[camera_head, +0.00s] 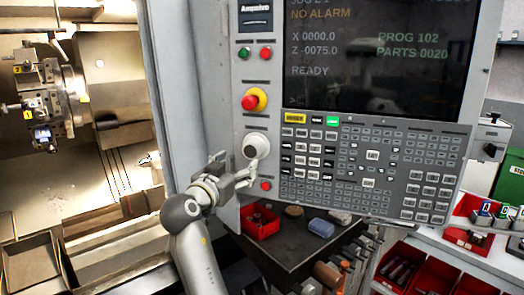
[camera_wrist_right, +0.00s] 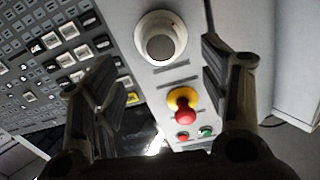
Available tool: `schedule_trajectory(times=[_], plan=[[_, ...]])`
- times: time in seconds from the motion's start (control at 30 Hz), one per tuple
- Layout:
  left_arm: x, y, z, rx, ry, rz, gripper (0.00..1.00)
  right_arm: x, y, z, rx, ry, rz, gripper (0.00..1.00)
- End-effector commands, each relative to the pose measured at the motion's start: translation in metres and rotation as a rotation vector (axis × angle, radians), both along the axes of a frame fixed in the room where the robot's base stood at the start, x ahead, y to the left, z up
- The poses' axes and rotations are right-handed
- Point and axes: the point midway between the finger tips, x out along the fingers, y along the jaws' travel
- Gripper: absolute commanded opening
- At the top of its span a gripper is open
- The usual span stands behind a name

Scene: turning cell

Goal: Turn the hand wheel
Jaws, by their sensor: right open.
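The hand wheel (camera_head: 253,146) is a pale round knob with a grey hub on the left strip of the control panel, below the emergency stop. In the right wrist view the hand wheel (camera_wrist_right: 161,38) appears whole, ahead of and between the two fingers. My right gripper (camera_head: 238,168) is open, just below and left of the wheel in the head view. It also shows in the right wrist view (camera_wrist_right: 158,68), with nothing between its fingers. In the head view a fingertip overlaps the wheel's lower edge; I cannot tell whether it touches. My left gripper is not in view.
The red emergency stop (camera_head: 252,101) on a yellow base sits above the wheel, and a small red button (camera_head: 265,185) below it. The keypad (camera_head: 365,170) lies close on the right. Below is a dark bench (camera_head: 290,245) with a red bin (camera_head: 260,222). The lathe interior is left.

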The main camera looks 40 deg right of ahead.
Motion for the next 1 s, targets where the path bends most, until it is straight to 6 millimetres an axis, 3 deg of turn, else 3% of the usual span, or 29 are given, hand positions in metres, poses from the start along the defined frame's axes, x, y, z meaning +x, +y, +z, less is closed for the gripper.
schedule_trajectory(times=[0.17, 0.6, 1.0], plan=[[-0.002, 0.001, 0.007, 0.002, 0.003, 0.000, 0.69, -0.001, -0.012, 0.013, 0.009, -0.027, -0.024, 0.69], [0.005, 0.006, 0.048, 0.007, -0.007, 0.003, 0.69, 0.042, -0.077, 0.014, 0.006, -0.023, -0.021, 0.69], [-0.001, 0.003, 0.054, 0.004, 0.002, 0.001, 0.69, 0.053, -0.093, 0.010, 0.008, -0.025, -0.018, 0.69]])
